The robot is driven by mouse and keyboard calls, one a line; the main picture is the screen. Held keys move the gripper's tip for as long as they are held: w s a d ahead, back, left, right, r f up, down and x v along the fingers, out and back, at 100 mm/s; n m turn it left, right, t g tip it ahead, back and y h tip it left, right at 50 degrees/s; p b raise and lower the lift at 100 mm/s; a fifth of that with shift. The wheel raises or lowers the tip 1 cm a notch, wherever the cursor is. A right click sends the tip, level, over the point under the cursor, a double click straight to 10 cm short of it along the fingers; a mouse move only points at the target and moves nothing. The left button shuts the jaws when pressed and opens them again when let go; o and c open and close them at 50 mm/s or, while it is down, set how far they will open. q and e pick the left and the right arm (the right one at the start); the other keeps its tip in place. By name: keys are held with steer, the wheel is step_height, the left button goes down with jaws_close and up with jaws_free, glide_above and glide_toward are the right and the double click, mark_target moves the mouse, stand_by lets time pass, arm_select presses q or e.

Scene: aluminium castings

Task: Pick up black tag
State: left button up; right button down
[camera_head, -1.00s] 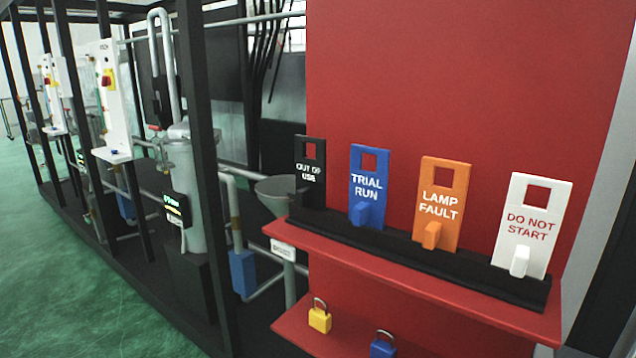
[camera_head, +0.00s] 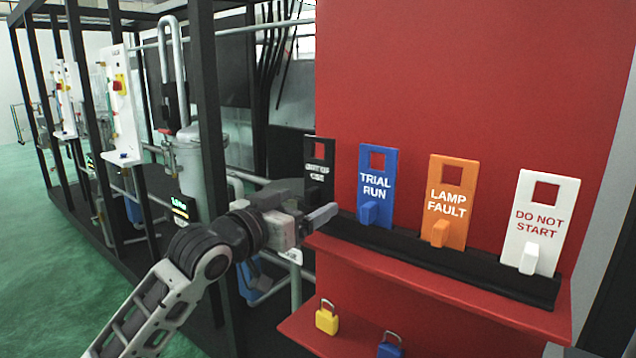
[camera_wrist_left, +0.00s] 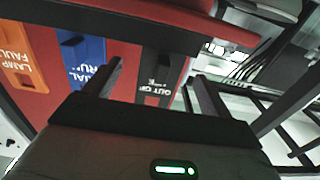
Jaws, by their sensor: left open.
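The black tag (camera_head: 319,152), lettered "OUT OF USE", stands upright at the left end of the black rack on the red shelf. My left gripper (camera_head: 318,205) is in front of its lower part and partly covers it in the head view. In the left wrist view the black tag (camera_wrist_left: 161,72) appears upside down, between the two open fingers of my left gripper (camera_wrist_left: 155,80). The fingers are apart and nothing is gripped. I cannot tell whether they touch the tag. My right gripper is not in view.
Blue (camera_head: 377,180), orange (camera_head: 447,200) and white (camera_head: 545,220) tags stand to the right on the black rack (camera_head: 450,262). A red panel (camera_head: 460,80) rises behind. Yellow (camera_head: 327,318) and blue (camera_head: 390,346) padlocks are on the lower shelf. A dark frame post (camera_head: 207,100) stands left.

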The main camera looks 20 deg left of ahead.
mark_target(318, 197)
arm_select(q)
steer(key=shift+x, duration=3.1)
steer(key=shift+a+f, duration=0.2)
steer(key=c, duration=1.1)
